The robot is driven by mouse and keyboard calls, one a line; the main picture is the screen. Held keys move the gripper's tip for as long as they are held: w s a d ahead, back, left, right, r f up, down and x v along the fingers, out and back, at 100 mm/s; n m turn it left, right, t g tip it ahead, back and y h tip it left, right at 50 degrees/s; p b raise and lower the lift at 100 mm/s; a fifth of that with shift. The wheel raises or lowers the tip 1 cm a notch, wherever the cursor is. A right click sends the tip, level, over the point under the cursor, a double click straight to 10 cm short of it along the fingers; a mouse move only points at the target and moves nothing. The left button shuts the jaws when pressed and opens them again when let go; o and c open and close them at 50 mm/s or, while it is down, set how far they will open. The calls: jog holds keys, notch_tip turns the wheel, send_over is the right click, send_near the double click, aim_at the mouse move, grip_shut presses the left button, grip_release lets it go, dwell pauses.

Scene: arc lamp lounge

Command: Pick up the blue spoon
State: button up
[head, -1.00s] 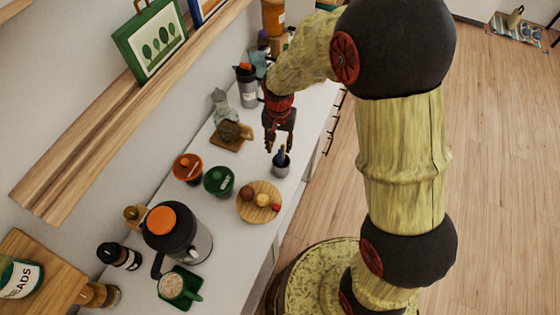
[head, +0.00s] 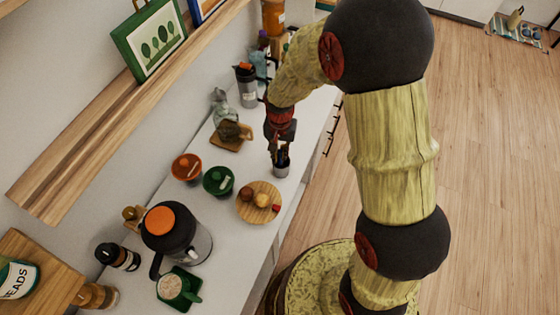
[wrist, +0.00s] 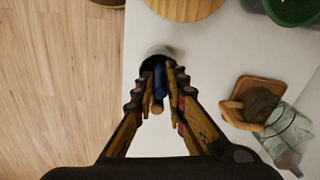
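The blue spoon (wrist: 160,78) stands in a small grey cup (head: 281,170) at the counter's front edge. In the wrist view its blue part shows between my two fingers, and the cup's rim (wrist: 160,50) is just beyond the fingertips. My gripper (head: 281,154) points down over the cup, and in the wrist view its fingers (wrist: 160,88) straddle the spoon. The fingers look partly open, with narrow gaps beside the spoon; contact is hard to tell. A brown handle end (wrist: 157,109) also shows between the fingers. The lower part of the spoon is hidden in the cup.
A round wooden board (head: 246,212) with small food items lies close to the cup. Green (head: 217,181) and orange (head: 186,168) bowls stand behind it. A glass bottle (wrist: 290,128) and wooden board (wrist: 247,88) are nearby. A wall shelf (head: 110,120) runs above the counter.

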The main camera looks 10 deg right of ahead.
grip_shut()
jog(key=shift+r, duration=0.1)
notch_tip(320, 180, up, 18)
jog(key=p, duration=0.2)
jog(key=shift+p, duration=0.35)
dwell(0.3)
